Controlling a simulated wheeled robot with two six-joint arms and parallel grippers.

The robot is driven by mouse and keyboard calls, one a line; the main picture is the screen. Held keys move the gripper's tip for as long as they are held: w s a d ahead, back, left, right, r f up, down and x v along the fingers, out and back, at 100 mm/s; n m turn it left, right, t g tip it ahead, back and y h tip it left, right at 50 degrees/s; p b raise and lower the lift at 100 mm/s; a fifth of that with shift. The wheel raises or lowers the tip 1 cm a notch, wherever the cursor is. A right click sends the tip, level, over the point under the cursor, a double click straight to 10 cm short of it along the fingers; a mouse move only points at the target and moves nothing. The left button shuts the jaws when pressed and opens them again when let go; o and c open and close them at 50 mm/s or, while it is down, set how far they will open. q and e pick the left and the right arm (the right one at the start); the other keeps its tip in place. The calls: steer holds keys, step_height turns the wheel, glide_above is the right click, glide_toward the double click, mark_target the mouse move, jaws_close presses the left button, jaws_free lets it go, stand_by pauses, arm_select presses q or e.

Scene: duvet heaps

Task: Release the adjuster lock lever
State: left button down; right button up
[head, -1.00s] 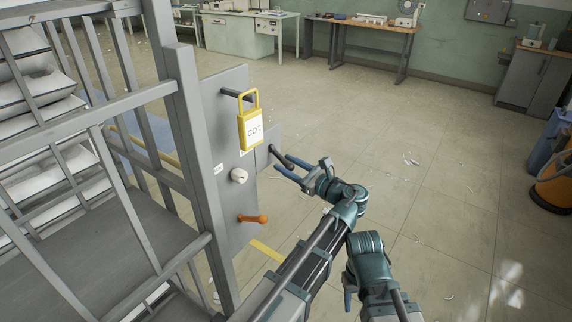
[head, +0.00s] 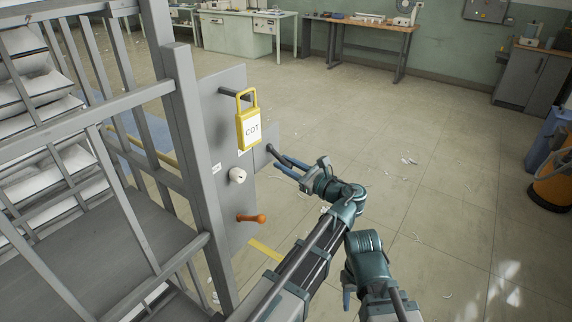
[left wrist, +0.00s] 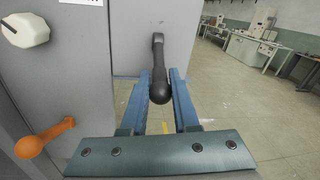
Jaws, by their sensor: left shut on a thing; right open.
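A dark lever with a round black knob (left wrist: 158,92) sticks out from a grey plate in the left wrist view. In the head view the dark lever (head: 271,151) is at the right edge of the grey panel. My left gripper (head: 280,162) is shut on this lever, with its blue fingers (left wrist: 160,88) on either side of the knob end. An orange lever (head: 250,218) sits lower on the panel, and a white knob (head: 238,176) sits above it. My right gripper (head: 348,293) is open and empty at the bottom of the head view, partly hidden by its own arm.
A yellow padlock marked COT (head: 248,130) hangs on the panel above the white knob. A grey barred frame (head: 184,130) with white stacked bedding (head: 55,130) stands at the left. The floor (head: 440,180) to the right is largely clear; benches stand far back.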

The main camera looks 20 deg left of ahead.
mark_target(279, 154)
stand_by(0.6)
arm_select(q)
steer(key=r+h+p, duration=0.1)
steer(key=p, duration=0.4)
steer(key=r+g+h+p, duration=0.1)
steer(key=r+h+p, duration=0.1)
steer(key=p, duration=0.3)
steer(key=shift+s+d+r+g, duration=0.15)
steer(key=shift+d+g, duration=0.15)
steer(key=shift+d, duration=0.05)
steer(key=r+g+h+p, duration=0.1)
steer(key=h+p, duration=0.1)
steer(key=p, duration=0.2)
steer(key=r+g+h+p, duration=0.1)
steer(key=h+p, duration=0.1)
steer(key=p, duration=0.3)
steer(key=r+n+h+p, duration=0.1)
steer(key=h+p, duration=0.1)
steer(key=p, duration=0.2)
steer(key=shift+a+r+g+p, duration=0.15)
steer(key=shift+a+g+p, duration=0.05)
steer(key=shift+g+p, duration=0.2)
steer(key=shift+a+r+g+h+p, duration=0.2)
steer(key=shift+g+h+p, duration=0.1)
steer(key=shift+h+p, duration=0.7)
steer(key=shift+f, duration=0.1)
steer(key=c, duration=0.7)
jaws_free()
steer(key=shift+o, duration=0.2)
